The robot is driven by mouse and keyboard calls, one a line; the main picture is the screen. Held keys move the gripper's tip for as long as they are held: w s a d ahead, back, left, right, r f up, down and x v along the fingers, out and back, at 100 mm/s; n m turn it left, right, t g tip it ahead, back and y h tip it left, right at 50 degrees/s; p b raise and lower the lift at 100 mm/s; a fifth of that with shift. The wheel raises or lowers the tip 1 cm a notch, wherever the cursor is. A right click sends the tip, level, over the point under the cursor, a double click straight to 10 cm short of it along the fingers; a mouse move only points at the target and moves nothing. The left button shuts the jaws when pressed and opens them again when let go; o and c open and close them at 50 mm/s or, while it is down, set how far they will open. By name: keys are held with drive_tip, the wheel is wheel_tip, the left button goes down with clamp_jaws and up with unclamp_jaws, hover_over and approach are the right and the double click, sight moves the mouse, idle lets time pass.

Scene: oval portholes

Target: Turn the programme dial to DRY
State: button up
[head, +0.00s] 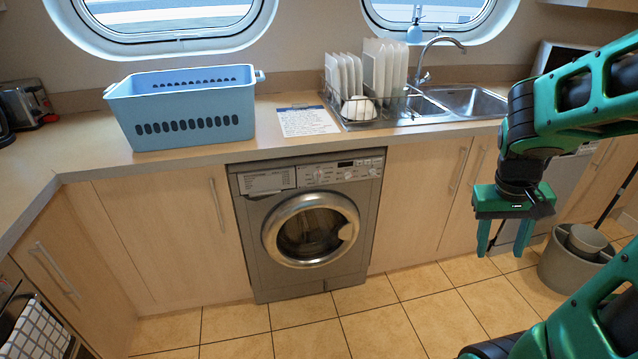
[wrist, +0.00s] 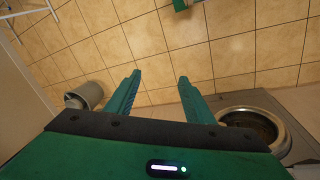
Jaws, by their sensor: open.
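The washing machine (head: 310,222) stands under the counter in the head view, its round door closed. Which knob is the programme dial, and any DRY mark, are too small to tell. My gripper (head: 490,250) is open and empty, to the right of the machine and apart from it, fingers pointing down. In the wrist view my gripper (wrist: 160,90) shows two spread green fingers with floor tiles between them. The machine's round door (wrist: 252,128) shows at the lower right there.
A blue basket (head: 185,108), a paper sheet (head: 307,121) and a dish rack (head: 358,112) stand on the counter above. A grey bucket (head: 570,270) stands on the floor at right. The tiled floor before the machine is clear.

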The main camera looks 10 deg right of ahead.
drive_tip(key=w+d+f+n+t+h, duration=0.1)
drive_tip(key=w+d+n+h, duration=0.25)
drive_tip(key=w, duration=0.45)
drive_tip(key=w+d+f+n+t+h, duration=0.2)
drive_tip(key=w+d+n+h, duration=0.15)
drive_tip(key=w, duration=0.45)
drive_tip(key=w+d+f+n+t+h, duration=0.1)
drive_tip(key=w+d+n+h, duration=0.25)
drive_tip(key=w, duration=0.55)
drive_tip(key=w+a+n+t, duration=0.7)
drive_tip(key=w+a+n, duration=0.1)
drive_tip(key=w+n, duration=0.25)
drive_tip(key=n+t+y, duration=0.7)
drive_tip(key=n+y, duration=0.6)
drive_tip(key=n, duration=0.7)
approach(320, 178)
drive_tip(key=shift+w, duration=4.35)
drive_tip(key=shift+a, duration=0.1)
